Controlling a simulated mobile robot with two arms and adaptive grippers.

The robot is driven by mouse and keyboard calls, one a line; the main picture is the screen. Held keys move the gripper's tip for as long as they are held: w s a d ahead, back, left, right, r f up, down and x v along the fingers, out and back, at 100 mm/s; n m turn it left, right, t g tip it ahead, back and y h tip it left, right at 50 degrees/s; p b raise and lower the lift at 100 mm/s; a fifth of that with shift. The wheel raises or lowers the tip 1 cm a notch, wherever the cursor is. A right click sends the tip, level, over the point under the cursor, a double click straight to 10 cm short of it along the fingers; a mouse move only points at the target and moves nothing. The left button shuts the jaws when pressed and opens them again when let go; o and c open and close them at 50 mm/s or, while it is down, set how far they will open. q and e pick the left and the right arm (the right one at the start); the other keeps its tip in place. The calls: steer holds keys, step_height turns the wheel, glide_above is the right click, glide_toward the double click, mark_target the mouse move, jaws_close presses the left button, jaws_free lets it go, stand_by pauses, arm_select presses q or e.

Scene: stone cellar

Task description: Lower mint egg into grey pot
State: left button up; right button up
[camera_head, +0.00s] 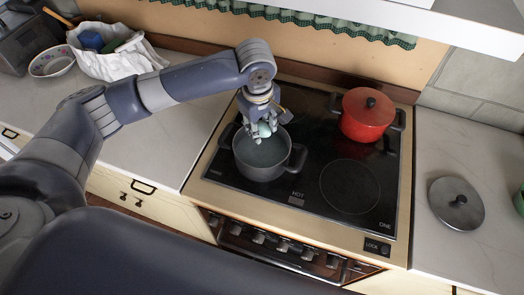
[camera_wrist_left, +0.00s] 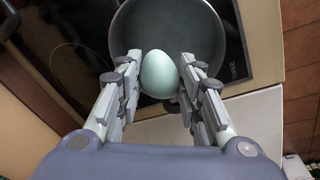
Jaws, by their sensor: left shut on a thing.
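The pale mint egg (camera_head: 264,129) is held between the fingers of my left gripper (camera_head: 262,130). In the left wrist view the egg (camera_wrist_left: 160,75) sits between the two fingertips, which press it from both sides. The grey pot (camera_head: 262,160) stands on the stove without a lid. The egg and fingertips are over the pot's opening, near its far rim; I cannot tell exactly how high. In the left wrist view the pot (camera_wrist_left: 213,50) lies beyond the egg, partly hidden by it and the fingers. My right gripper is not in view.
A red lidded pot (camera_head: 367,115) stands at the back right of the black cooktop (camera_head: 310,185). A grey lid (camera_head: 456,203) lies on the right counter. The front right burner is clear.

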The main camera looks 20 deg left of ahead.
mark_target(262, 158)
arm_select(q)
steer(key=shift+f, duration=1.15)
steer(key=shift+f+b, duration=0.65)
steer(key=shift+f, duration=1.9)
steer(key=shift+f, duration=0.75)
steer(key=shift+f+b, duration=0.75)
steer(key=shift+f, duration=1.15)
